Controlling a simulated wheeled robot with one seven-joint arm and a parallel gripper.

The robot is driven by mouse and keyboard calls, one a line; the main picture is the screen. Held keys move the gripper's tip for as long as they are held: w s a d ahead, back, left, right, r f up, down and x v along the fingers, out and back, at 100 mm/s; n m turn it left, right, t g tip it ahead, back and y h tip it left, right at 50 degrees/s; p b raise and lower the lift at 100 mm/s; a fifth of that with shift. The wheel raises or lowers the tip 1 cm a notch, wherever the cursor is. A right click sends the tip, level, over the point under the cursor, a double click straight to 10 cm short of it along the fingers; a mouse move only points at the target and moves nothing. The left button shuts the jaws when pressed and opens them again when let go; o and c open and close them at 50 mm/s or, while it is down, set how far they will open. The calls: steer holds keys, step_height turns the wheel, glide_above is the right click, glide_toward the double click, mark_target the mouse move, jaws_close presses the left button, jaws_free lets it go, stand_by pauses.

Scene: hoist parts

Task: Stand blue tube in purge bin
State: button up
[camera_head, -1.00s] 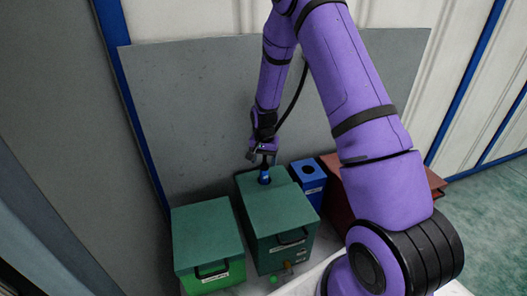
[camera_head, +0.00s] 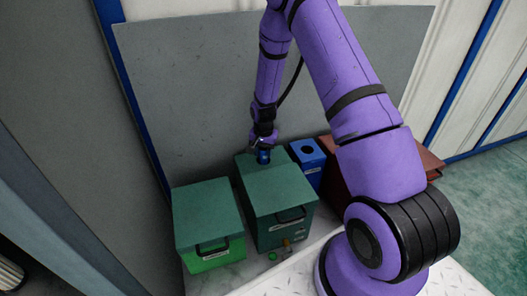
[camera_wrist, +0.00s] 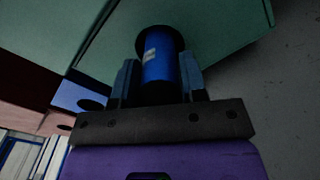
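My gripper (camera_head: 263,148) is over the tube from above. In the wrist view the tube (camera_wrist: 161,68) lies between my gripper's two fingers (camera_wrist: 160,78), one close on each side. I cannot tell whether they press on it or leave a thin gap. A blue bin (camera_head: 308,163) with a round hole in its top is just right of the dark green box; its hole also shows in the wrist view (camera_wrist: 91,104). The bins' labels are too small to read.
A bright green box (camera_head: 208,220) with a dark green lid is on the left. A dark red box (camera_head: 335,180) is right of the blue bin, partly behind my arm. A grey panel (camera_head: 190,90) rises behind. A small green item (camera_head: 272,256) lies in front.

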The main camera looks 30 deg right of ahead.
steer(key=shift+c, duration=1.3)
step_height(320, 180, up, 14)
stand_by(0.5)
